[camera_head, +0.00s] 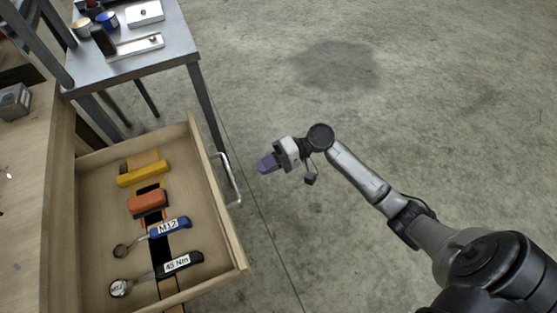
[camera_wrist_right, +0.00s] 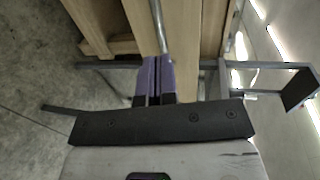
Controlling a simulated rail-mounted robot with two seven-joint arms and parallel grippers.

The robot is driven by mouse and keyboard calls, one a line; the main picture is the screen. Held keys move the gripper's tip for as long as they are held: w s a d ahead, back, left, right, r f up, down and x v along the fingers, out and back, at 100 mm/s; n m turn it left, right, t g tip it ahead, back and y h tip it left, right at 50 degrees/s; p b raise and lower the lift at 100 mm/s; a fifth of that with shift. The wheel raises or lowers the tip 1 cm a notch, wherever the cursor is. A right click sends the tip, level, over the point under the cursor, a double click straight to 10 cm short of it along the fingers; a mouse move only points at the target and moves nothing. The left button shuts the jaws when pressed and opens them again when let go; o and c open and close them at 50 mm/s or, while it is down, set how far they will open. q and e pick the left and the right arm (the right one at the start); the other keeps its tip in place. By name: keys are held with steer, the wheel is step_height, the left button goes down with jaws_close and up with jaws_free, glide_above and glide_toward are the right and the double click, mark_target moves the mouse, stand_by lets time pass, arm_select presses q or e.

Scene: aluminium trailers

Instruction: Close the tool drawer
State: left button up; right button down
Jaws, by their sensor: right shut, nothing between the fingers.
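The tool drawer (camera_head: 212,185) is a light wooden drawer, pulled out at the left of the head view. A curved metal handle (camera_head: 229,181) is on its front panel. Inside lie a yellow tool, an orange tool and two wrenches, one labelled M12 and one 45 Nm. My right gripper (camera_head: 265,164) is shut and empty, to the right of the handle and apart from it. In the right wrist view its purple fingers (camera_wrist_right: 153,80) are together, pointing at the wooden front, with the metal handle (camera_wrist_right: 158,30) just beyond the fingertips. My left gripper is not in view.
A grey metal table (camera_head: 180,48) with cups and metal parts stands behind the drawer. A wooden worktop (camera_head: 22,150) with a small grey box (camera_head: 14,102) is at the left. The concrete floor (camera_head: 400,90) right of the drawer is clear.

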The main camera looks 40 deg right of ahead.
steer(key=b+x, duration=0.2)
steer(key=x, duration=0.4)
steer(key=shift+a, duration=0.25)
steer(key=shift+w, duration=0.1)
